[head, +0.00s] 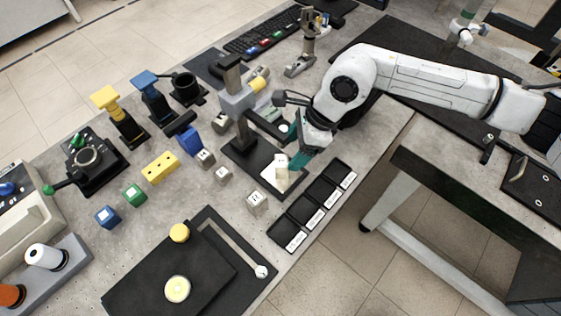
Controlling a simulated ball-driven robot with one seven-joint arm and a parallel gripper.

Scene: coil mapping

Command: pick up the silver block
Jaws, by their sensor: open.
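Several small silver-grey blocks stand on the bench in the head view: one (205,158) beside a blue block, one (222,175) in the middle, and a larger one (256,202) with a pale top face nearer the front. I cannot tell which of them is the silver block. My gripper (297,152) has teal fingers and is open. It points down by the front edge of the black base of a grey stand, to the right of these blocks. A pale upright piece (281,167) is beside the fingers; whether they touch it is hidden.
A grey stand (239,100) with a black base rises just left of my gripper. Black labelled trays (291,238) line the bench's front edge. A yellow block (160,167), green block (134,194) and blue block (108,217) lie left. A black plate (140,290) is at front.

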